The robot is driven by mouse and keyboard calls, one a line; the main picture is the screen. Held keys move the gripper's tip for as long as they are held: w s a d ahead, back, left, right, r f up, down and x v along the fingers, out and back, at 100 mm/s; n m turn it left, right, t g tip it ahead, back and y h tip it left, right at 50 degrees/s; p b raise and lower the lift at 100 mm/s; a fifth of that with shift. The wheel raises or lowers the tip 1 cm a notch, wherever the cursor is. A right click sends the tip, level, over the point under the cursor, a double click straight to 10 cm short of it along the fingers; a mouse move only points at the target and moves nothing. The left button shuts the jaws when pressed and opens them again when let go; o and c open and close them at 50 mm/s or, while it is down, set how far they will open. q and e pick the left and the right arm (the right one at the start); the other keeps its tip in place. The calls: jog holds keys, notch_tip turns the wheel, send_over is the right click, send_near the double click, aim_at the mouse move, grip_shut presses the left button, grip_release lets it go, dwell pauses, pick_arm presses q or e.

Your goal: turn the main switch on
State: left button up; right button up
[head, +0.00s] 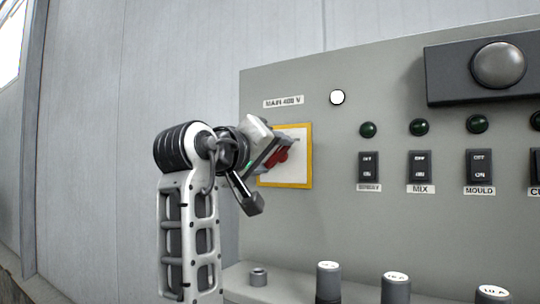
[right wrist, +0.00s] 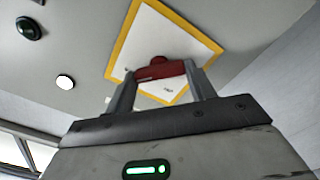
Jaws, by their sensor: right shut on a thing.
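The main switch is a red rotary handle (head: 281,156) on a white plate with a yellow border (head: 308,170), under the "MAIN 400 V" label (head: 283,102). My right gripper (head: 277,155) reaches it from the left in the head view and partly hides the handle. In the right wrist view the red handle (right wrist: 160,71) lies between the two fingers of my right gripper (right wrist: 158,80), which is shut on it. The handle looks crosswise between the fingers there; its exact turn angle is hard to read. My left gripper is not in view.
A white round lamp (head: 337,97) sits right of the label. Dark green lamps (head: 368,130) stand above black rocker switches (head: 420,167) to the right. A grey dome on a dark box (head: 498,66) is at upper right.

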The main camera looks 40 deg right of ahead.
dwell(0.3)
jog(key=o, duration=1)
jog(key=shift+a, duration=0.1)
jog(key=shift+s+a, duration=0.1)
jog(key=shift+a, duration=0.15)
pick_arm(q)
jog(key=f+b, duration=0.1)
jog(key=b, duration=0.2)
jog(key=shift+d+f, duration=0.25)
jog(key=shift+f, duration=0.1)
pick_arm(e)
jog(key=v, duration=1.5)
jog(key=shift+s+a, duration=0.1)
jog(key=shift+a, duration=0.05)
